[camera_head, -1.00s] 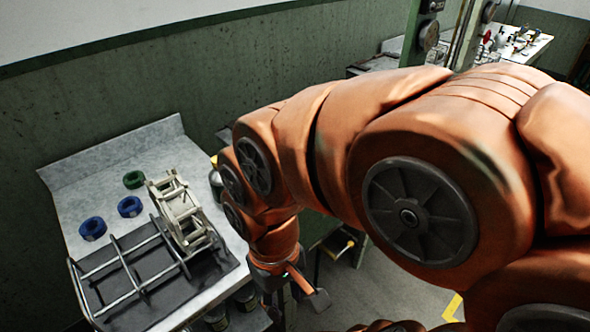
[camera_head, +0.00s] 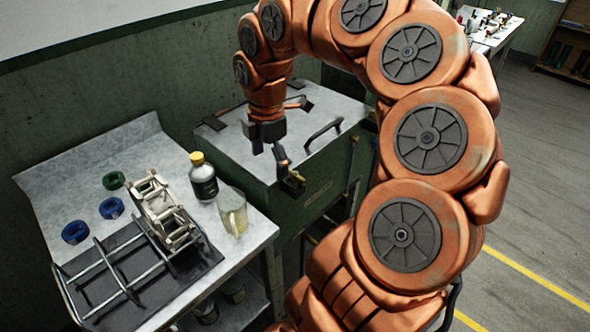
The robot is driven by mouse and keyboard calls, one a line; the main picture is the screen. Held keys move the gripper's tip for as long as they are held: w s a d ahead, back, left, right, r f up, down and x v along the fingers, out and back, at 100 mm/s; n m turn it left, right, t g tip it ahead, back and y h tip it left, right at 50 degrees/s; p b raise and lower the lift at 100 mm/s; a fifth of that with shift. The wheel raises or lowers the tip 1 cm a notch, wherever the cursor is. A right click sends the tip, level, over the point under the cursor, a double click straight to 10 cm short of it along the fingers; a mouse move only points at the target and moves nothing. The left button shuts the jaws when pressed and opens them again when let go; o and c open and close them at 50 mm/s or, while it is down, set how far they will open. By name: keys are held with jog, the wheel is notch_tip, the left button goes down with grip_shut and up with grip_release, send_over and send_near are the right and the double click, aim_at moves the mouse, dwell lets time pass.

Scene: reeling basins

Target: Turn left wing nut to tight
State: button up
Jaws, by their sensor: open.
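My gripper (camera_head: 275,167) hangs at the end of my orange arm, in front of the green cabinet's lid, pointing down. Its fingers are apart with nothing visible between them. To its left, a pale reel frame (camera_head: 163,209) stands on the workbench, apart from the gripper. A metal rod rack (camera_head: 112,270) lies beside the reel on a dark mat. I cannot make out any wing nut, left or right, in this view; such a part is too small or hidden.
The workbench (camera_head: 60,185) holds blue rings (camera_head: 111,208), a green ring (camera_head: 114,180), a yellow-capped bottle (camera_head: 203,177) and a clear jug (camera_head: 232,211). The green cabinet (camera_head: 312,203) has a dark raised handle (camera_head: 323,130). Open floor (camera_head: 535,200) lies right.

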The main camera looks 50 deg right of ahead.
jog(key=n, duration=0.2)
send_over(295, 173)
jog(key=f, duration=0.1)
jog(key=shift+d+f, duration=0.1)
jog(key=shift+f, duration=0.25)
jog(key=shift+f+p, duration=1)
jog(key=shift+f, duration=2.75)
jog(key=shift+c, duration=0.4)
jog(key=c, duration=1.1)
jog(key=shift+o, duration=0.2)
